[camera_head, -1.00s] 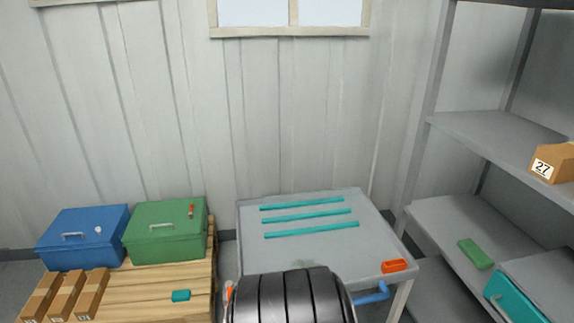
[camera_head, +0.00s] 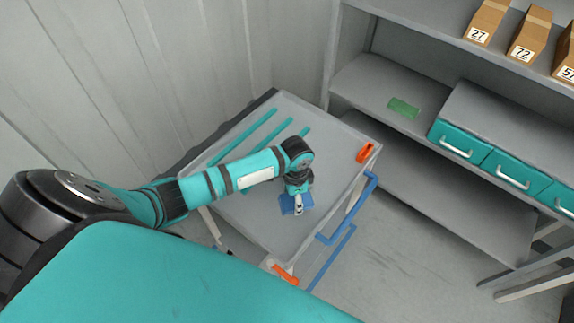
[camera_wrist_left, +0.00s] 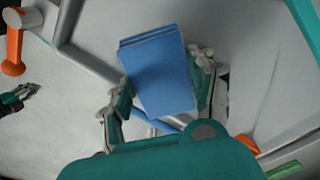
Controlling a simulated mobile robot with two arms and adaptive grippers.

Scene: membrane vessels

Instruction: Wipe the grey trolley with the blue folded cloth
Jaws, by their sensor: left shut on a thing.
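The grey trolley (camera_head: 335,170) stands in the middle of the head view, with three teal strips (camera_head: 244,128) along its far-left part, partly hidden by my left arm. My left gripper (camera_head: 298,203) is over the trolley top near its front right edge. It is shut on the blue folded cloth (camera_head: 287,206). The left wrist view shows the cloth (camera_wrist_left: 160,70) between the two fingers of my left gripper (camera_wrist_left: 163,95). I cannot tell whether the cloth touches the top.
A shelf unit (camera_head: 365,85) with a green item (camera_head: 404,107), teal drawers (camera_head: 457,140) and numbered boxes (camera_head: 487,22) stands to the right.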

